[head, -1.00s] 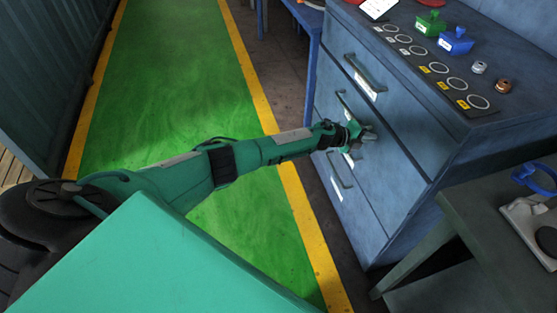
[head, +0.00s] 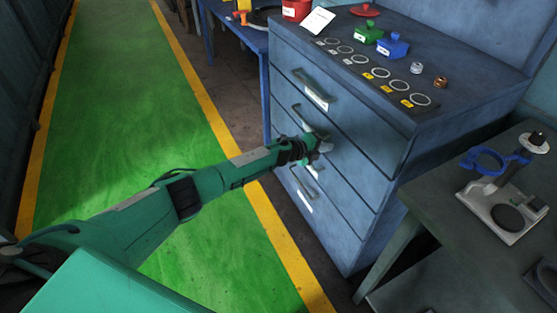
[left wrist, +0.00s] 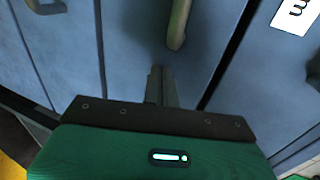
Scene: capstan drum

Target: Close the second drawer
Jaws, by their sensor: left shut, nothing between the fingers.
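The blue drawer cabinet (head: 352,228) stands right of the walkway, with several drawers stacked in its front. The second drawer (head: 345,160) from the top looks flush or nearly flush; a small gap cannot be ruled out. Its handle is partly hidden by my gripper in the head view, and a handle (left wrist: 178,24) shows just ahead of the fingers in the left wrist view. My left gripper (head: 324,143) is shut and empty. Its fingertips (left wrist: 161,72) are at the drawer front, beside the handle; contact cannot be told. My right gripper is not in view.
The top drawer handle (head: 314,85) is above my gripper and a lower handle (head: 306,182) below. A dark bench (head: 424,205) with a grey stand (head: 502,210) is close on the right. The green walkway (head: 120,120) is clear.

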